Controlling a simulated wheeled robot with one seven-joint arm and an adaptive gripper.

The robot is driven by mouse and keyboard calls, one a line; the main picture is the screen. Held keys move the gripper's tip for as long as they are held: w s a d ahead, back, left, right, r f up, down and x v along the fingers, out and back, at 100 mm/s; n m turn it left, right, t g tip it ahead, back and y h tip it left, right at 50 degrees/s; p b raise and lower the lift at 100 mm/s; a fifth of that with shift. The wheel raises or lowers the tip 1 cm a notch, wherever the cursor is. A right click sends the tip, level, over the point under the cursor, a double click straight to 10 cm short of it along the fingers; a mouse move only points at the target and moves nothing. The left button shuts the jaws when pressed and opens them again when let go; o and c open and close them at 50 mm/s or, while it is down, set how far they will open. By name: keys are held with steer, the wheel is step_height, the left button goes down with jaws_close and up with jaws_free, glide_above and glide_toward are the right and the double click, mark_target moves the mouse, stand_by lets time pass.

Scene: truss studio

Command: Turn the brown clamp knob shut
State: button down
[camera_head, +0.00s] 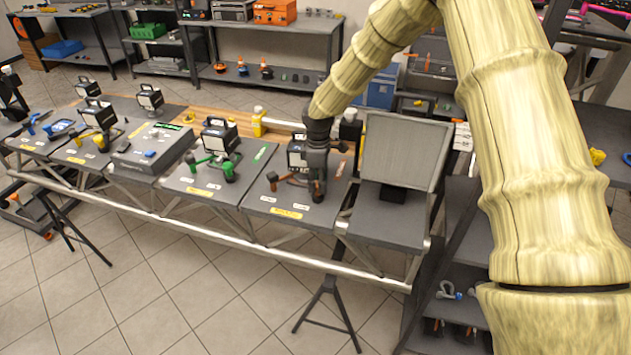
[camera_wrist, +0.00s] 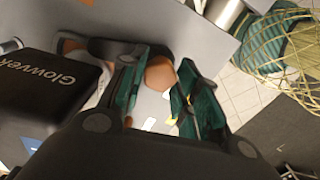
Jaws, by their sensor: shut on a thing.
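The brown clamp (camera_head: 272,181) stands on a grey panel (camera_head: 268,206) right of the table's middle, its brown lever arm reaching right toward my gripper. My gripper (camera_head: 318,190) points down over the clamp's right end in the head view. In the wrist view, the round brown knob (camera_wrist: 160,74) sits between the two dark green fingers of my gripper (camera_wrist: 167,68), which are closed on it. The head view hides most of the knob behind the fingers. How far the knob is turned cannot be told.
A black lamp box labelled Glowver (camera_wrist: 55,88) stands close to my gripper. A green clamp (camera_head: 228,170) is on the panel to the left. An open grey case (camera_head: 400,215) stands just right of my gripper. A metal rail (camera_head: 210,232) runs along the front edge.

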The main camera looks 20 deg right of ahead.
steer(key=shift+w+r+n, duration=0.1)
steer(key=shift+n, duration=0.3)
steer(key=c, duration=1)
jaws_free()
steer(key=shift+d, duration=0.1)
steer(key=shift+c, duration=0.2)
step_height(320, 180, up, 12)
